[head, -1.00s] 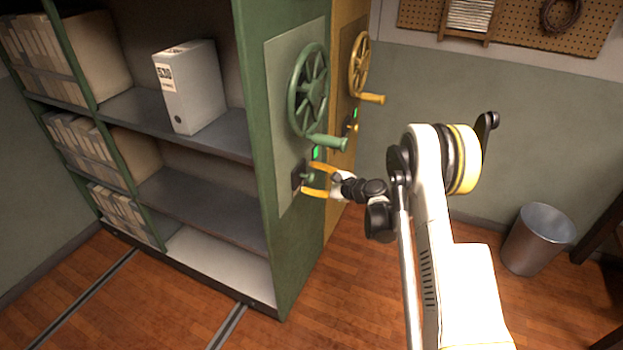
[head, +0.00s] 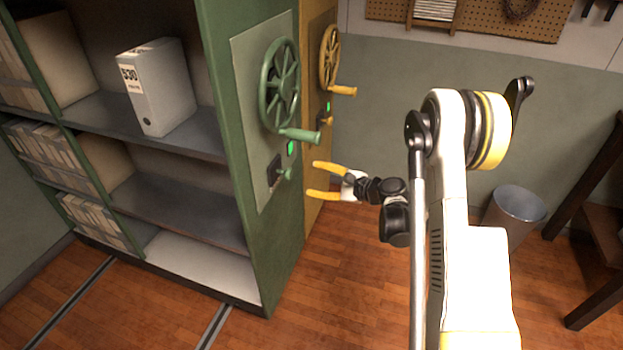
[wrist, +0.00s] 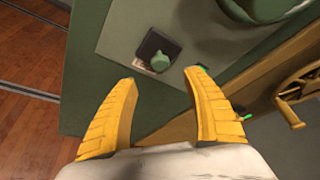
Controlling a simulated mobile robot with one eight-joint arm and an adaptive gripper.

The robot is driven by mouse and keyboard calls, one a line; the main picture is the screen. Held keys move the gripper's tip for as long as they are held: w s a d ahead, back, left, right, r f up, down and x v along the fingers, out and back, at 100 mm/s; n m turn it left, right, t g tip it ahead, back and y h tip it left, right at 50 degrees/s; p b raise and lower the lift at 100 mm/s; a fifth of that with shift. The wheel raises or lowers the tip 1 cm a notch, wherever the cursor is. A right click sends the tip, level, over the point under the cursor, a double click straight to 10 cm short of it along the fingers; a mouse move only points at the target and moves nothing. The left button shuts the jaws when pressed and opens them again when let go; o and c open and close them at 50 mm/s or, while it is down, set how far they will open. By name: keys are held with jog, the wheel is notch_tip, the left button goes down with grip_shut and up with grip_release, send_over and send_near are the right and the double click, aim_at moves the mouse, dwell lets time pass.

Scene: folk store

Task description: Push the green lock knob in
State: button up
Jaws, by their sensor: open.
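The green lock knob (head: 285,174) sits on a small dark plate (head: 273,170) on the green shelf's end panel, below the green handwheel (head: 280,85). In the head view the knob appears to stand out from its plate. In the wrist view the knob (wrist: 161,61) shows beyond and between the fingertips. My gripper (head: 312,179) has yellow fingers spread open and empty. It is to the right of the knob, with a visible gap, not touching it. A small green light (head: 291,148) glows above the knob.
A yellow shelf unit (head: 319,175) with its own yellow handwheel (head: 330,58) and knob stands just behind the green one. The green crank handle (head: 301,135) sticks out above my gripper. A metal bin (head: 517,215) stands at right. Floor in front is open.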

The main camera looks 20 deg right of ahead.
jog(key=shift+r, duration=0.1)
jog(key=s+a+r+n+g+h, duration=0.2)
jog(key=s+a+r+n, duration=0.1)
jog(key=s+r+n, duration=0.3)
jog(key=s+a+r+n+g+h, duration=0.2)
jog(key=s+a+r+n, duration=0.2)
jog(key=s+r, duration=0.45)
jog(key=s+d+n+h, duration=0.1)
jog(key=s+n, duration=0.3)
jog(key=s, duration=0.6)
jog(key=s+d+r+n+h, duration=0.1)
jog(key=s+n+h, duration=0.3)
jog(key=s, duration=0.6)
jog(key=shift+d+r+n, duration=0.25)
jog(key=shift+d+n, duration=0.1)
jog(key=shift+n, duration=0.15)
jog(key=shift+s, duration=0.1)
